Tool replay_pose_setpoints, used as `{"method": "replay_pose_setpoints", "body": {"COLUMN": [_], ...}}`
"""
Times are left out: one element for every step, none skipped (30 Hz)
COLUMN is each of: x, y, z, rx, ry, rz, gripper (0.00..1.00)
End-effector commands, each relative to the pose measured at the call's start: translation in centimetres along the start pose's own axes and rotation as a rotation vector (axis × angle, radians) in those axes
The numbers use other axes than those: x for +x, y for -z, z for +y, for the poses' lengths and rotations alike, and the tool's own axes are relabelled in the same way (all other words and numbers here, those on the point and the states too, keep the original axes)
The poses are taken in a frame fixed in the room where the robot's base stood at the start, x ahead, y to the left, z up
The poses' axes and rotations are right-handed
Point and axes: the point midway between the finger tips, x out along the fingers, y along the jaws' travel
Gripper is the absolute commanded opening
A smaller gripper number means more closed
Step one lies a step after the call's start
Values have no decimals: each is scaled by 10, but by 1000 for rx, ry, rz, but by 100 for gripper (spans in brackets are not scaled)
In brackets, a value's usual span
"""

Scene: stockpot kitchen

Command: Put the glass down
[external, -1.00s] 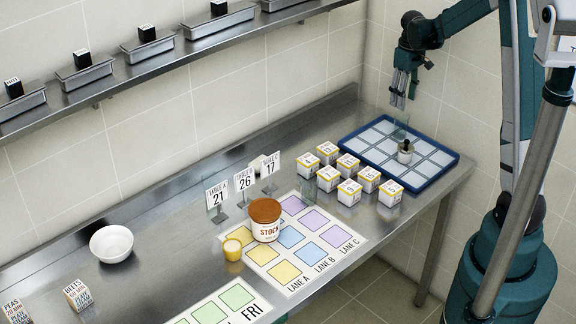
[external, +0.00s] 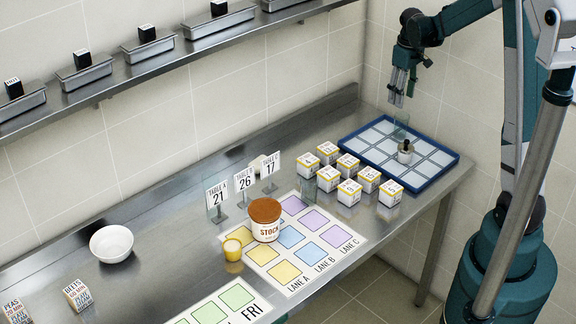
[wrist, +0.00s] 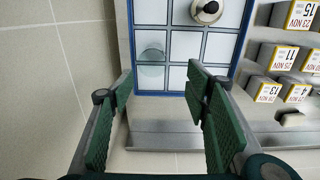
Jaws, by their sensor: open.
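In the wrist view the glass (wrist: 151,55) sits in a cell near the tray's left edge, ahead of the fingertips. My gripper (external: 397,101) is open and empty above the glass, apart from it. In the wrist view the two green-padded fingers of my gripper (wrist: 160,84) stand wide apart with nothing between them. A second clear, greenish glass (external: 308,191) appears by the cubes.
A small white jar with a dark top (external: 405,152) stands in the tray. Several label cubes (external: 349,193) stand left of the tray. The wall is close behind.

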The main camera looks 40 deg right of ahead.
Motion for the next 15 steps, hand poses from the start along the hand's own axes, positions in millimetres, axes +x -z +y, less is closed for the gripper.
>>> {"method": "replay_pose_setpoints", "body": {"x": [-6, -10, -15, -19, -24, -29, -34, -38, -44, -48, -52, -58, -62, -65, -70], "y": [-2, -3, -4, -5, -6, -8, -9, -11, -13, -15, -16, -19, -21, -23, -26], "z": [-7, -11, -18, -22, -28, -34, -39, -45, -52, -57, -62, -69, -75, -80, -87], "rx": [-2, -1, -1, -2, -2, -2, -2, -2, -2, -2, -2, -2, -2, -2, -2], "ry": [-4, -6, -10, -12, -14, -18, -21, -24, -27, -30, -33, -35, -38, -40, -43], "rz": [7, 13, 20, 25, 31, 40, 47, 54, 63, 70, 78, 86, 93, 101, 111], "gripper": [47, 47, 47, 47, 47, 47, 47, 47, 47, 47, 47, 47, 47, 47, 47]}}
